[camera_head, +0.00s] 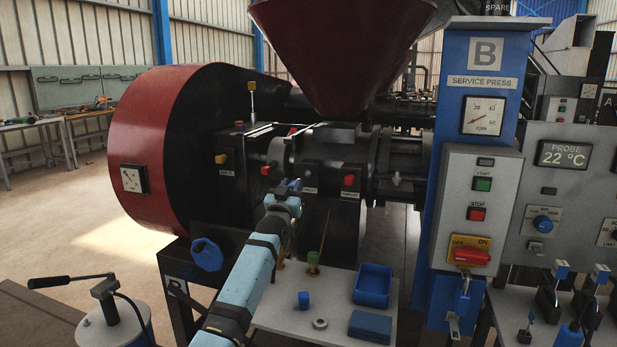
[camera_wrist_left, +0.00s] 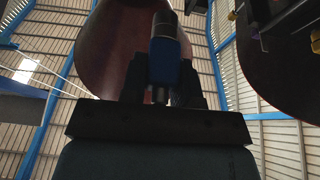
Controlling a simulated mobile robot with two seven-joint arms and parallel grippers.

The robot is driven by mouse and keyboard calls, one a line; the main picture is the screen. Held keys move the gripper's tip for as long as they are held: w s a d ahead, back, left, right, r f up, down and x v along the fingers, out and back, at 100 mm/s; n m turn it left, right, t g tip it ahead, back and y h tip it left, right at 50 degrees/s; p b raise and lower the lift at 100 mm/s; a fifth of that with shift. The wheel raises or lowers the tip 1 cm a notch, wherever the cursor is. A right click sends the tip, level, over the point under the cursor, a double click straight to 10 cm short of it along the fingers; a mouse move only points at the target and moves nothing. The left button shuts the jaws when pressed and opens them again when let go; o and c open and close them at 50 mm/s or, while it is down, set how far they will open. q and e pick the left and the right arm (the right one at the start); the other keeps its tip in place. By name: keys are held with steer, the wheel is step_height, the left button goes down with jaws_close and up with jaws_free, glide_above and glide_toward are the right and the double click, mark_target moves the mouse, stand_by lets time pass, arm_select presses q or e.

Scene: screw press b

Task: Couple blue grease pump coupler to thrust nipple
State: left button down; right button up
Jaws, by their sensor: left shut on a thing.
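My left gripper (camera_head: 289,190) reaches up to the front of the dark press housing. In the left wrist view its two dark fingers (camera_wrist_left: 162,85) are shut on the blue coupler (camera_wrist_left: 165,62), which has a dark upper end. In the head view the coupler is hard to tell from the blue gripper. A red-capped fitting (camera_head: 349,180) sits to the right of the gripper, another red one (camera_head: 266,170) to the left, and a yellow one (camera_head: 220,158) further left. Their labels are too small to read surely, so I cannot tell which is the thrust nipple. My right gripper is not in view.
A grease pump (camera_head: 115,322) with a lever stands at lower left. A pale shelf (camera_head: 342,300) below the press holds a blue bin (camera_head: 373,284), a blue block (camera_head: 370,326), a small blue cap (camera_head: 304,299) and a ring (camera_head: 320,323). A blue control column (camera_head: 480,130) stands right.

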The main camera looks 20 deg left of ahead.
arm_select(q)
steer(key=shift+w, duration=0.1)
steer(key=shift+w+a+f+b, duration=0.1)
steer(key=shift+w+a+b, duration=0.05)
steer(key=shift+w+b, duration=0.8)
steer(key=shift+w+a+f+b, duration=0.1)
steer(key=shift+w+b, duration=0.45)
steer(key=shift+w, duration=0.7)
steer(key=shift+w+r, duration=0.2)
steer(key=shift+w, duration=0.3)
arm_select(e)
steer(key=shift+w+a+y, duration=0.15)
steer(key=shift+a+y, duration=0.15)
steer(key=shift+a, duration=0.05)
arm_select(q)
steer(key=c, duration=1.7)
jaws_free()
jaws_close()
